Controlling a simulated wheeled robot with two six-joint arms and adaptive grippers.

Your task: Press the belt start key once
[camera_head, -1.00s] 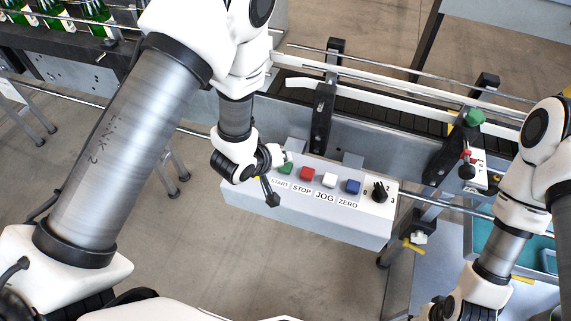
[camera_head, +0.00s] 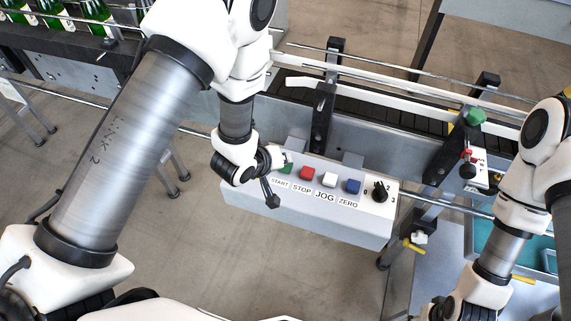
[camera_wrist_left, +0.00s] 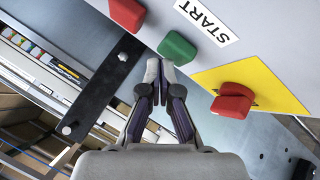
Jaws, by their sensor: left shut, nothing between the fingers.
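The green start key (camera_head: 286,168) is at the left end of the key row on the white control box (camera_head: 330,222), above its START label. In the left wrist view the green key (camera_wrist_left: 177,48) is just ahead of my fingertips. My left gripper (camera_wrist_left: 160,67) is shut and empty, its tips beside the key's lower edge; I cannot tell whether they touch it. In the head view the left gripper (camera_head: 281,158) partly covers the start key. My right arm shows at the right, but its gripper is not visible.
Red stop (camera_head: 307,173), white jog (camera_head: 330,180) and blue zero (camera_head: 352,186) keys and a black selector knob (camera_head: 380,190) are on the box. A red button (camera_wrist_left: 233,100) on a yellow plate is close to the left gripper. The conveyor (camera_head: 400,118) runs behind.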

